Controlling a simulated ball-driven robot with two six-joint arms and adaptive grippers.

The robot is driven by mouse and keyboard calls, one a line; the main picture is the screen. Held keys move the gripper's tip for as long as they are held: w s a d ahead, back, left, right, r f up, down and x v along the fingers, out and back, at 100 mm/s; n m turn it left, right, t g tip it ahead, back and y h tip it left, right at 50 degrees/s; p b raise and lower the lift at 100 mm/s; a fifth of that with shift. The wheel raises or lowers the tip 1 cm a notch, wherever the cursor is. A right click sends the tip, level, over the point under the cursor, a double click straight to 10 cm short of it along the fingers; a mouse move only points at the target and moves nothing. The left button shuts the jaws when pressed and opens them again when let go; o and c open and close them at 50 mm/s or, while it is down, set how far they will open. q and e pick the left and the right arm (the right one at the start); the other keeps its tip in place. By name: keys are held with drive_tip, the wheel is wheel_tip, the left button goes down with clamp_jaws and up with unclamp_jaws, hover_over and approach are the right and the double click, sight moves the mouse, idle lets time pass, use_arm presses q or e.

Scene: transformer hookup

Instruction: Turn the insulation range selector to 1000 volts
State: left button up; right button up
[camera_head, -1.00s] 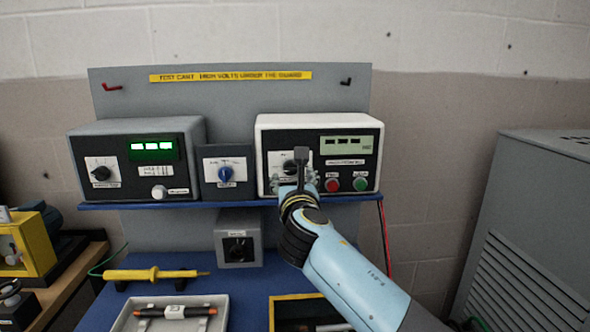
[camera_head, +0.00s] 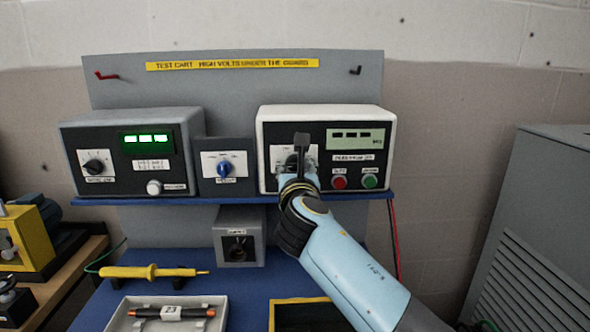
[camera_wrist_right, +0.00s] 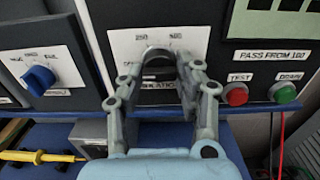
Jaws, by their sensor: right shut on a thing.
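The white-cased insulation tester (camera_head: 318,113) stands at the right of the shelf. Its range selector is on a white dial plate (camera_head: 276,155), mostly hidden behind my right gripper (camera_head: 300,168). I cannot read the knob's pointer. My left gripper is not in view.
A red test button (camera_head: 339,182) and a green button (camera_head: 370,181) sit close right of the gripper. A blue-knobbed box (camera_head: 224,169) and a grey meter (camera_head: 134,122) stand to the left. A grey cabinet (camera_head: 535,210) is at the right.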

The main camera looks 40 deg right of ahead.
drive_tip(key=shift+c, duration=1.1)
